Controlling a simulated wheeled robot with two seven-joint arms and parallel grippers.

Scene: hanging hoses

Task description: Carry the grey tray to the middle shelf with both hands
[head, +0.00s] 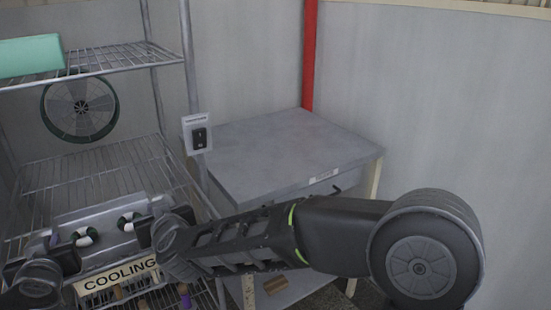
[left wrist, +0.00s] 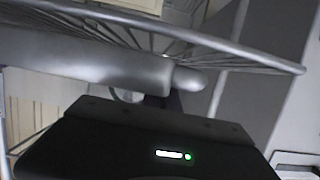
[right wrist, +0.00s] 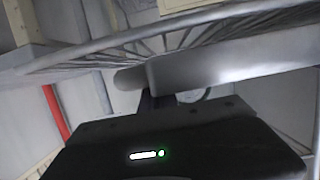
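The grey tray (head: 95,212) is at the front of the wire rack in the head view, between my two grippers. White and dark rings show at its near side. My left gripper (head: 68,258) is at its left end and my right gripper (head: 146,230) is at its right end. Both appear shut on it, with fingertips mostly hidden. The tray's smooth grey edge crosses the left wrist view (left wrist: 90,62) and the right wrist view (right wrist: 220,68), right at the grippers. The middle shelf (head: 90,170) is bare wire behind the tray; whether the tray touches it is unclear.
A teal box (head: 30,56) lies on the upper shelf (head: 125,56). A COOLING sign (head: 116,274) is below the tray, with small items under it. A grey table (head: 285,150) stands right of the rack. A small tag (head: 197,134) hangs by the rack post.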

